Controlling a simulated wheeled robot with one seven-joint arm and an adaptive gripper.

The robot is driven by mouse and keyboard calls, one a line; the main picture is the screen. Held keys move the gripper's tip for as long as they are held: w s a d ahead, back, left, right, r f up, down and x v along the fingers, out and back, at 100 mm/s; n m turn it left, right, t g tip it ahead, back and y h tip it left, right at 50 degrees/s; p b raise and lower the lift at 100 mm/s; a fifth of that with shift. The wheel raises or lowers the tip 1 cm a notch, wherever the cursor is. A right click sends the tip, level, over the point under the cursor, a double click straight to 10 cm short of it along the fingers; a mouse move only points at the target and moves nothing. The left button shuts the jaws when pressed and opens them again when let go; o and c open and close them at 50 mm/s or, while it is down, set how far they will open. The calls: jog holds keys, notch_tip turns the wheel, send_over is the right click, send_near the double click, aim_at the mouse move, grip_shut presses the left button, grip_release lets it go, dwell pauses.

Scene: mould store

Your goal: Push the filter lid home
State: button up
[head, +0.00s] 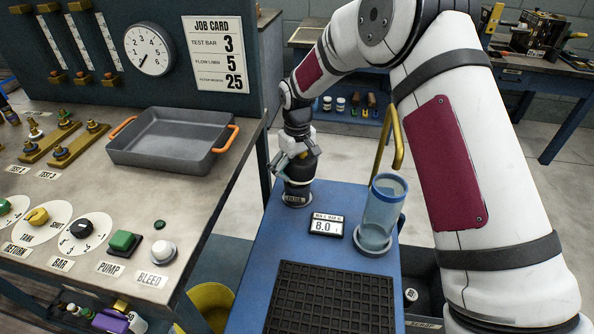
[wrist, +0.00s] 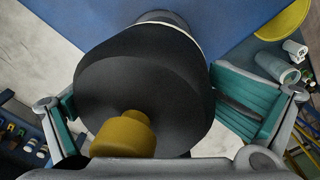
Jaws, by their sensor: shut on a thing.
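The filter lid (wrist: 150,85) is a broad black, rounded piece with a yellow knob (wrist: 122,135) on top. My gripper (wrist: 152,108) is shut on the lid, with one teal-padded finger at each side of it. In the head view my gripper (head: 297,160) points down over a dark round filter housing (head: 297,190) on the blue cart top. The housing has a small label on its front. The lid is mostly hidden by the fingers in the head view. I cannot tell whether a gap is left between lid and housing.
A bench with a grey orange-handled tray (head: 165,158) and PUMP and BLEED buttons stands at the left.

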aim_at(297, 159)
jog(key=shift+s+d+f+b, duration=0.1)
jog(key=shift+d+f+b, duration=0.1)
jog(key=shift+f, duration=0.25)
jog(key=shift+s+d+f+b, duration=0.1)
jog(key=shift+d+f+b, duration=0.1)
jog(key=shift+f, duration=0.2)
dwell(1.0)
jog(key=o, duration=1.6)
jog(key=r, duration=0.9)
jog(key=a+r, duration=0.1)
jog(key=r, duration=0.3)
jog(key=shift+w+r, duration=0.15)
jog(key=shift+r, duration=0.15)
jog(key=shift+d, duration=0.1)
